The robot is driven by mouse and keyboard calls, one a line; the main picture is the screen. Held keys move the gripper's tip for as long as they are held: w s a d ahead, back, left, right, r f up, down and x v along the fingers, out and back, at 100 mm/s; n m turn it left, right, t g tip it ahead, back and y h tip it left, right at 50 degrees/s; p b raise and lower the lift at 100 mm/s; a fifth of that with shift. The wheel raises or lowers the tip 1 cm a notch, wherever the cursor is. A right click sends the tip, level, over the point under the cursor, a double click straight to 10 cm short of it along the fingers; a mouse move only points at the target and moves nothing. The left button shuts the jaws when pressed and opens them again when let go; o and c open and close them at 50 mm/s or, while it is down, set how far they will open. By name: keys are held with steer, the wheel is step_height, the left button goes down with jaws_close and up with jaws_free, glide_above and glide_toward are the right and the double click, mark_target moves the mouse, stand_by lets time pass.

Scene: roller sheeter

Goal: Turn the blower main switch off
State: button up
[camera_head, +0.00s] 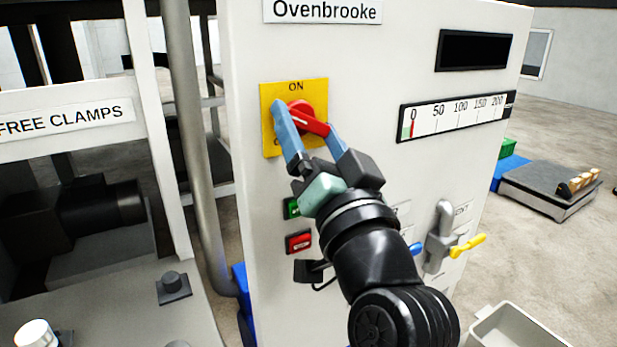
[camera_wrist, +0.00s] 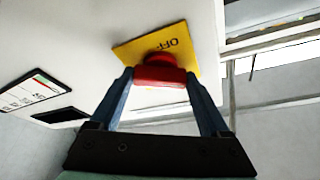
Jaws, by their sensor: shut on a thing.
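The red rotary switch (camera_head: 301,112) sits on a yellow plate (camera_head: 316,88) on the front of a white cabinet. "ON" is at the top of the plate. My gripper (camera_head: 305,119) has its blue fingers on either side of the red handle and is shut on it. The handle slants down to the right in the head view. In the wrist view, the red handle (camera_wrist: 160,77) lies between the fingertips, and "OFF" reads upside down on the yellow plate (camera_wrist: 185,57). My fingers hide most of the plate's lower part in the head view.
Below the switch are a green button (camera_head: 291,208) and a red button (camera_head: 299,242). A scale (camera_head: 455,116) and a dark display (camera_head: 473,50) are to the right. A grey pipe valve with a yellow handle (camera_head: 467,246) is lower right. A vertical pipe (camera_head: 187,130) runs left.

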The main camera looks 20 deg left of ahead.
steer(key=n+b, duration=0.2)
steer(key=n+g+y+b, duration=0.1)
steer(key=n+b, duration=0.1)
steer(key=n+y+b, duration=0.1)
steer(key=b, duration=0.1)
steer(key=shift+w+d+f+n+g+b, duration=0.1)
steer(key=shift+f+n+g+b, duration=0.2)
steer(key=shift+f+n+b, duration=0.1)
steer(key=shift+r+n+g+y+b, duration=0.2)
steer(key=shift+n+g+y+b, duration=0.4)
steer(key=shift+n+b, duration=0.55)
steer(key=shift+r+n, duration=0.15)
steer(key=shift+n, duration=0.2)
steer(key=o, duration=1.2)
steer(key=b+v, duration=0.1)
steer(key=v, duration=1.2)
steer(key=shift+w, duration=0.1)
